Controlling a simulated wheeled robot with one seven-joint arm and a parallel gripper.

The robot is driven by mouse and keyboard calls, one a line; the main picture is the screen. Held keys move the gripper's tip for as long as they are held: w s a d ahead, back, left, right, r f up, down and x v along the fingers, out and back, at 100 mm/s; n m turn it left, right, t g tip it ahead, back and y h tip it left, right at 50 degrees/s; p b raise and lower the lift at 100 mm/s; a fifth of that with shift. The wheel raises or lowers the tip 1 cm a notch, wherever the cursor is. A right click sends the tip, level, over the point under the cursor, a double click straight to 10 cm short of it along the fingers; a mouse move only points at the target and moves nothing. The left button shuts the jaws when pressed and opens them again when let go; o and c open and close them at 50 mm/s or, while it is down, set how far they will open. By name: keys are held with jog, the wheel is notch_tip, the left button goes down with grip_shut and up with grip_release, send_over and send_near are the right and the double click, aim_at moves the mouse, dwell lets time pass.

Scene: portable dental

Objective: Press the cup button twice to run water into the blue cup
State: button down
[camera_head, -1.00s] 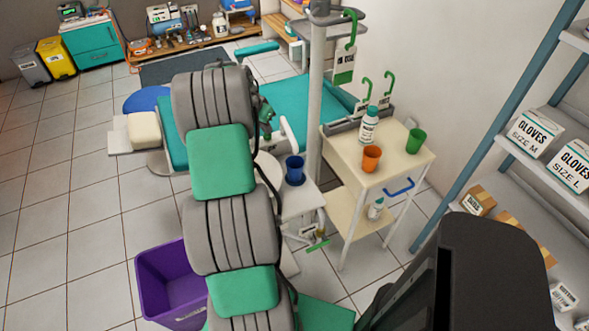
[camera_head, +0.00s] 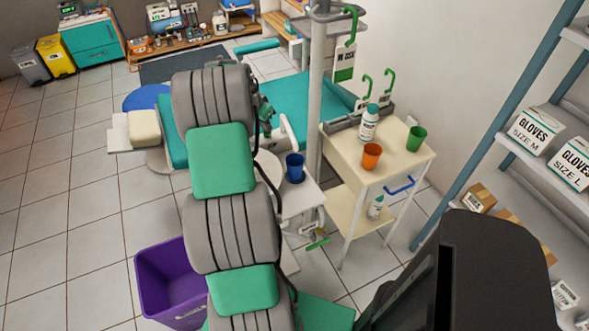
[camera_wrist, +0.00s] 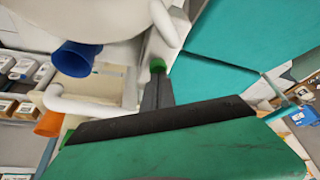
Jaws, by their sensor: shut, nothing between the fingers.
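The blue cup (camera_head: 295,168) stands on the white dental unit beside the chair, right of my arm. It also shows at the upper left of the wrist view (camera_wrist: 77,58). A small green knob, which looks like a button (camera_wrist: 157,65), sits on the white unit to the right of the cup in that view. My gripper (camera_wrist: 156,82) is shut and empty, with its dark fingertips right at this green knob. I cannot tell whether they touch or press it. In the head view my arm hides most of the gripper and the button. Water in the cup cannot be made out.
A cream trolley (camera_head: 408,163) holds an orange cup (camera_head: 371,156), a green cup (camera_head: 416,138) and a bottle (camera_head: 369,123). A grey pole (camera_head: 315,110) stands beside the blue cup. The teal chair (camera_head: 300,100) lies behind. A purple bin (camera_head: 165,285) is at lower left.

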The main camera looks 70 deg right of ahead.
jog(key=shift+f+b, duration=0.45)
jog(key=shift+f, duration=0.2)
jog(key=shift+r, duration=0.1)
jog(key=shift+r+p, duration=0.65)
jog(key=shift+r, duration=0.35)
jog(key=shift+r, duration=0.1)
notch_tip(320, 180, up, 6)
jog(key=p, duration=0.3)
